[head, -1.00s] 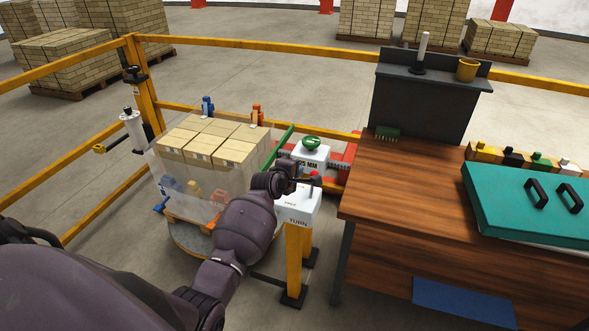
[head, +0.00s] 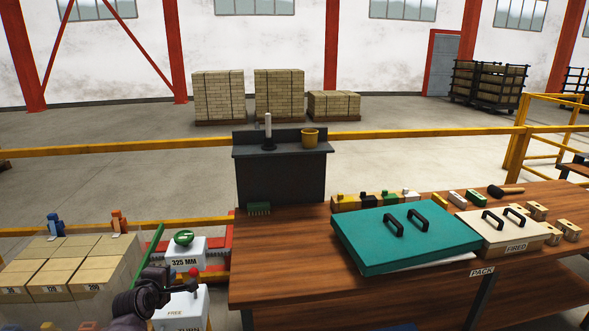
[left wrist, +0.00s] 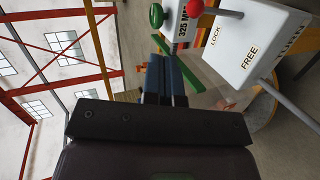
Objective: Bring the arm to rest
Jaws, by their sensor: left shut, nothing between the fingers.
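My left gripper (head: 160,292) is low at the left of the head view, shut and empty. It is beside the white post box (head: 178,314) marked FREE and TURN, near its red-knobbed lever (head: 194,271); I cannot tell whether they touch. In the left wrist view, the shut fingers (left wrist: 164,78) point towards the background, with the box (left wrist: 262,42) marked LOCK and FREE at upper right and the red knob (left wrist: 196,6) at the top. My right gripper is not in view.
A white 325 MM box (head: 186,259) with a green knob stands behind the lever. Wrapped bricks (head: 62,268) are stacked at left. A wooden bench (head: 290,265) fills the right, bearing a teal lid (head: 400,250). A yellow rail (head: 380,142) runs behind.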

